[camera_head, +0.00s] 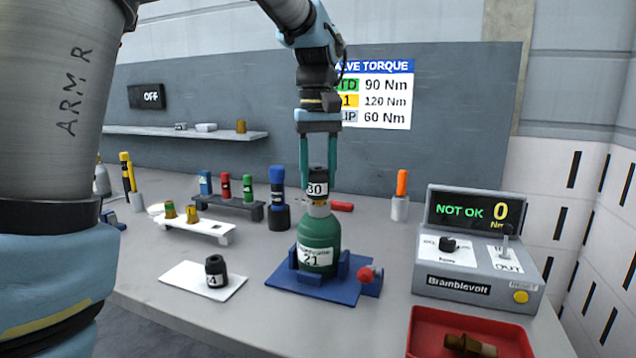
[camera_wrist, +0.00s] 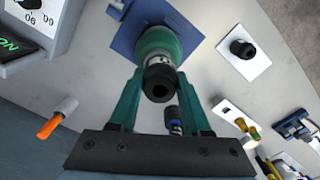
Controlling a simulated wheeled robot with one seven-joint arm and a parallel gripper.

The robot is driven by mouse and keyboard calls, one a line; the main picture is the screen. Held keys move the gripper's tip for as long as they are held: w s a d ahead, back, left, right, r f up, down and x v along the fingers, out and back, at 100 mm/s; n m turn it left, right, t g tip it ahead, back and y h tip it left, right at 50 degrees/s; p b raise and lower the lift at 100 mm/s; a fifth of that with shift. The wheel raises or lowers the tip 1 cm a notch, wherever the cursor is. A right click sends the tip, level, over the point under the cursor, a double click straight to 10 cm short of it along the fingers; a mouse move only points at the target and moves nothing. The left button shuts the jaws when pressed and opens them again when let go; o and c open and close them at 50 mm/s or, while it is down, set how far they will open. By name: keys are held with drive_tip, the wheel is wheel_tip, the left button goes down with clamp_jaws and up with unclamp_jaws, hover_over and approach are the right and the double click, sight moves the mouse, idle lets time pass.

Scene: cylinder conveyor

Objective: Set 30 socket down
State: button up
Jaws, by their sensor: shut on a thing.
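The 30 socket (camera_head: 317,183) is a black cylinder with a white "30" label. My gripper (camera_head: 318,172) is shut on it, one teal finger on each side. The socket is upright at the top of the green cylinder (camera_head: 318,240), over its neck; I cannot tell whether it touches the valve. In the wrist view the socket (camera_wrist: 160,84) shows its dark square hole between the fingers, with the green cylinder behind it. The cylinder, labelled 21, stands in a blue clamp base (camera_head: 318,287). A second black socket (camera_head: 215,271) stands on a white mat (camera_head: 181,277).
A Bramblevolt box (camera_head: 480,285) at right reads "NOT OK 0". A red tray (camera_head: 420,340) with a brown fitting is at front right. Racks of coloured tools (camera_head: 228,204) stand left of the cylinder. The white mat has bare room beside its socket.

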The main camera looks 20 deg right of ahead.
clamp_jaws()
